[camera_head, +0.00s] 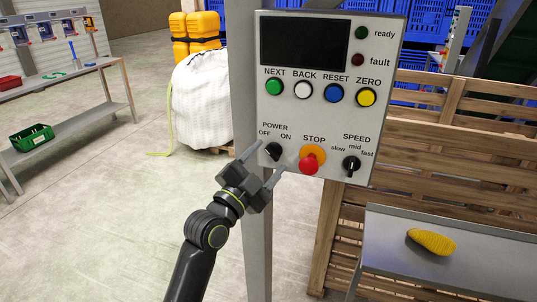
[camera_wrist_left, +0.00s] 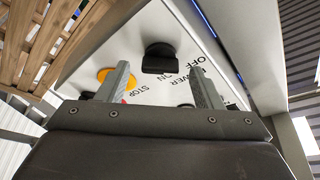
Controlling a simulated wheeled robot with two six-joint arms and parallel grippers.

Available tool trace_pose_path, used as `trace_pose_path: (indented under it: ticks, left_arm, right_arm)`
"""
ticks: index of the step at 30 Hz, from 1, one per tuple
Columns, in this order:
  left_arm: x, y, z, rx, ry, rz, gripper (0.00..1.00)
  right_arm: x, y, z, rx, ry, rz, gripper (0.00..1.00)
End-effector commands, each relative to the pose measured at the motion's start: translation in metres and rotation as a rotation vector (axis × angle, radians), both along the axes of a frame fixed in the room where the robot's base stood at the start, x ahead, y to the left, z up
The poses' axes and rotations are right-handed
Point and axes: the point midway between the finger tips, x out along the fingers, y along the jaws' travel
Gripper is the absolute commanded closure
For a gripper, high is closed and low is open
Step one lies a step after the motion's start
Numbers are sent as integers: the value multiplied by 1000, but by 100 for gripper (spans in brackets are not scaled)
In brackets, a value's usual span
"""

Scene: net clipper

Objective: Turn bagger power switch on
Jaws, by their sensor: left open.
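The black power switch (camera_head: 273,151) is a small round knob at the lower left of the grey control panel (camera_head: 310,115), below the OFF and ON labels. Its exact setting is hard to read. My left gripper (camera_head: 270,157) is open in front of the panel, with one finger on each side of the switch in the picture. In the left wrist view the dark knob (camera_wrist_left: 160,57) shows beyond and between the two spread fingers (camera_wrist_left: 158,72), and I see no contact. My right gripper is not in view.
The red stop button (camera_head: 309,163) on its orange ring sits just right of the left gripper. The black speed knob (camera_head: 351,165) is further right. A grey post (camera_head: 254,230) carries the panel. A wooden crate (camera_head: 440,125) stands behind.

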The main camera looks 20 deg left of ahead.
Motion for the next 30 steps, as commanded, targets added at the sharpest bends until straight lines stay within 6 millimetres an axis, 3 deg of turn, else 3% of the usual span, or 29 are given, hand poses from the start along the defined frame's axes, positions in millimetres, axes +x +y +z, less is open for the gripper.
trace_pose_path:
  ticks: [5,14,24,30]
  left_arm:
    - [11,-4,4,0,0,0,40]
    - [12,-4,4,0,0,0,40]
    - [12,-4,3,0,0,0,84]
    - [12,-4,3,13,-1,1,85]
  right_arm:
    - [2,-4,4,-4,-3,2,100]
    - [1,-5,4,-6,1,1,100]
    - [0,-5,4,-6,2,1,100]
    - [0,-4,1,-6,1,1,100]
